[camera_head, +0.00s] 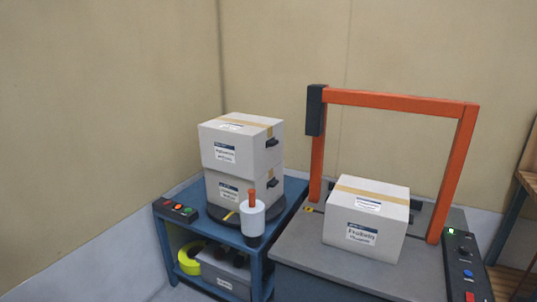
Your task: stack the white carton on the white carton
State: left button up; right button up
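Two white cartons with tan tape are stacked on a dark round turntable (285,215) on a blue table. The upper white carton (220,150) rests on the lower white carton (222,190), roughly lined up with it. A third white carton (350,232) with a label on its front and top sits on a grey table, in front of an orange frame. My left and right grippers are not in view, and nothing is seen holding any carton.
The orange frame (400,100) stands on the grey table (310,268). A control panel (466,262) is at right. A wall closes the back.

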aim_at(370, 195)
jog(key=i+j+z, duration=0.1)
jog(key=i+j, duration=0.4)
jog(key=i+j+z, duration=0.1)
jog(key=i+j, duration=0.35)
jog(key=i+j+z, duration=0.1)
jog(key=i+j, duration=0.35)
jog(key=j, duration=0.25)
